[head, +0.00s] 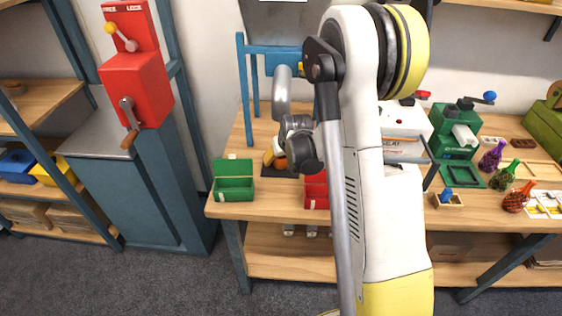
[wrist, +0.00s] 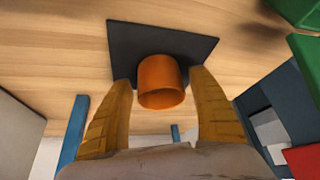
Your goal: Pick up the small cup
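The small cup (wrist: 161,84) is orange and stands on a dark square mat (wrist: 190,43) in the wrist view. My gripper (wrist: 162,77) is open, with one yellow finger on each side of the cup. A gap shows between the cup and each finger, so it is not clamped.
A green open box (head: 233,188) stands left of the mat and a red box (head: 316,202) right of it. A blue frame (head: 247,88) rises behind. My arm covers the bench's middle. A green machine (head: 454,135) and several net bags stand at the right.

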